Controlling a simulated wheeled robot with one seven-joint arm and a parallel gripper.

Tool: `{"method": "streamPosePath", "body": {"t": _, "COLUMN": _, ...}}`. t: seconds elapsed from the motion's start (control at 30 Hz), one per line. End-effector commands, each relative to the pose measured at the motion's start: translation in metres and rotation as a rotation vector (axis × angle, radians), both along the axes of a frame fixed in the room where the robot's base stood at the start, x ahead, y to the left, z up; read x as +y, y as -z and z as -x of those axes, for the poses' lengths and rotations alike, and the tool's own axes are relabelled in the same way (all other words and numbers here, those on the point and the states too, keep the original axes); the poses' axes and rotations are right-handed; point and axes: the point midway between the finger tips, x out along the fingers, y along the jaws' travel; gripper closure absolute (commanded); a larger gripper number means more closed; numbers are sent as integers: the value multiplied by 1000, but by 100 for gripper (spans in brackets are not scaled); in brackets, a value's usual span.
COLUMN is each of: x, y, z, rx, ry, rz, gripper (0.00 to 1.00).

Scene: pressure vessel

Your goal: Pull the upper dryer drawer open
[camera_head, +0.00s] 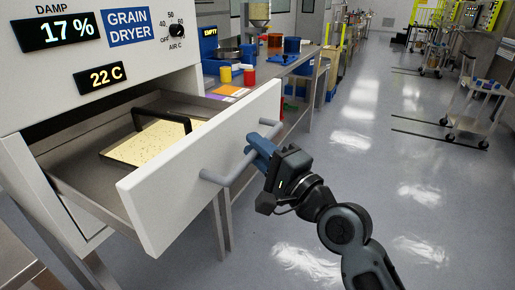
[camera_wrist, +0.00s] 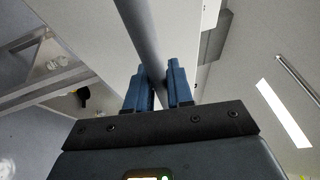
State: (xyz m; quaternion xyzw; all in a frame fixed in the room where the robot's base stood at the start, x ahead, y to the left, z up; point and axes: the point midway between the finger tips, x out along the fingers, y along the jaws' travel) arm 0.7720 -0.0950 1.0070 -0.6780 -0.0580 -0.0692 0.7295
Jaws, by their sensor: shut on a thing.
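The grain dryer (camera_head: 112,57) stands at the upper left in the head view. Its white-fronted drawer (camera_head: 205,165) is pulled well out. A tray of pale grain (camera_head: 150,143) with a black handle lies inside the drawer. A grey bar handle (camera_head: 226,170) is fixed to the drawer front. My gripper (camera_head: 257,146) has its blue fingers shut on this handle, near its far end. In the wrist view the bar (camera_wrist: 143,42) passes between the two fingers (camera_wrist: 157,85).
A bench (camera_head: 290,62) with a red cup (camera_head: 249,77), a yellow cup (camera_head: 225,74) and blue bins stands behind the drawer. A cart (camera_head: 475,105) is at the far right. The grey floor (camera_head: 360,150) right of the drawer is mostly free.

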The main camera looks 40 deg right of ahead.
Motion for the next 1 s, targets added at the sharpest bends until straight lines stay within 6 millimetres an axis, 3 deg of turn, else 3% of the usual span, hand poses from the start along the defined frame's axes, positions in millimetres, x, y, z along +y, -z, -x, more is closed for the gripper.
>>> {"method": "streamPosePath", "body": {"t": 0.17, "x": 1, "y": 1, "z": 0, "rx": 3, "ry": -2, "rz": -1, "gripper": 100}}
{"method": "streamPosePath", "body": {"t": 0.2, "x": 1, "y": 1, "z": 0, "rx": 3, "ry": -2, "rz": -1, "gripper": 78}}
{"method": "streamPosePath", "body": {"t": 0.4, "x": 0, "y": 1, "z": 0, "rx": 2, "ry": -1, "rz": -1, "gripper": 59}}
{"method": "streamPosePath", "body": {"t": 0.73, "x": 0, "y": 2, "z": 5, "rx": 2, "ry": 0, "rz": -1, "gripper": 58}}
{"method": "streamPosePath", "body": {"t": 1.0, "x": 2, "y": 12, "z": 42, "rx": 3, "ry": -1, "rz": -1, "gripper": 58}}
